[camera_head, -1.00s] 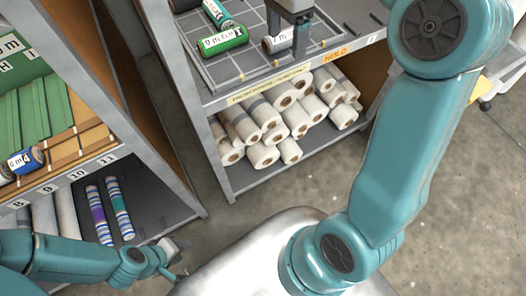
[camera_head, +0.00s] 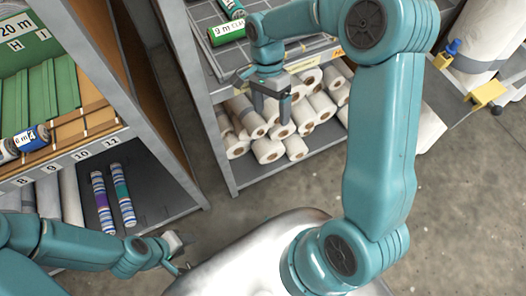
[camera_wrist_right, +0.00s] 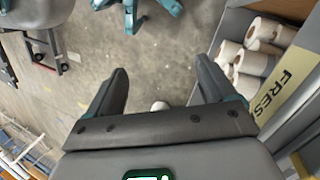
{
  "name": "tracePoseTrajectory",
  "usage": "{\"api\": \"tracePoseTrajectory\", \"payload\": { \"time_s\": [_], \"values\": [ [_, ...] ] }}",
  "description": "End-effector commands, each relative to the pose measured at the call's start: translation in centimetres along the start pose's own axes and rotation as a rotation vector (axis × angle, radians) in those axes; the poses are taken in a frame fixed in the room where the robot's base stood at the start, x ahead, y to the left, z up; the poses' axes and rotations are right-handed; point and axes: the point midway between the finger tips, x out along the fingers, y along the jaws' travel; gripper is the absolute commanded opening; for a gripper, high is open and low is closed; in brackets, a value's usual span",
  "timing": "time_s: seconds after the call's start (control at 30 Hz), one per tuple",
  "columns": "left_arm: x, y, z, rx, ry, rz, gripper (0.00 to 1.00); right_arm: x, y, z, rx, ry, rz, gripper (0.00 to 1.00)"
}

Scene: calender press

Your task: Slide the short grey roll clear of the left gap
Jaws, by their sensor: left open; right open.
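The short grey roll is not visible now; my right arm covers the part of the upper shelf where a pale labelled roll lay earlier. A green roll labelled 9 m (camera_head: 226,32) lies on the gridded upper shelf (camera_head: 205,48), with another green roll (camera_head: 232,8) behind it. My right gripper (camera_head: 271,112) hangs open in front of the stacked white rolls (camera_head: 268,150), below the shelf edge. In the right wrist view its fingers (camera_wrist_right: 160,82) are apart, with only floor clearly between them. My left gripper (camera_head: 180,256) is open and empty, low by the left rack.
The left rack (camera_head: 120,140) holds green strips, blue-labelled rolls (camera_head: 30,138) and two striped rolls (camera_head: 122,194) on its lower shelf. A large pale roll with yellow and blue fittings (camera_head: 480,50) stands at right. Floor is clear between the racks.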

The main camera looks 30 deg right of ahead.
Motion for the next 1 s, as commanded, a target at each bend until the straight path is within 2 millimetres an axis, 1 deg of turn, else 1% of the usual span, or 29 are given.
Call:
{"api": "tracePoseTrajectory", "payload": {
  "time_s": [0.03,0.3,0.5,0.6,0.7,1.0],
  "values": [
    [0.1,0.0,0.0,0.0,0.0,0.0,0.43,1.2,0.0,0.3,-0.019,-0.01,0.01,0.84],
    [0.4,-0.1,0.0,0.0,0.0,0.0,0.43,6.8,-0.2,2.2,-0.138,-0.064,0.028,0.84],
    [0.5,-0.2,0.0,0.0,0.0,0.0,0.43,10.3,-0.1,3.6,-0.222,-0.098,0.022,0.84],
    [0.6,-0.2,0.0,0.0,0.0,0.0,0.43,11.5,0.0,4.1,-0.249,-0.11,0.019,0.84],
    [0.6,-0.2,0.0,0.0,0.0,0.0,0.43,12.1,0.0,4.4,-0.266,-0.116,0.016,0.84],
    [0.6,-0.2,0.0,0.0,0.0,0.0,0.43,12.6,0.1,4.5,-0.275,-0.121,0.017,0.84]
  ]
}}
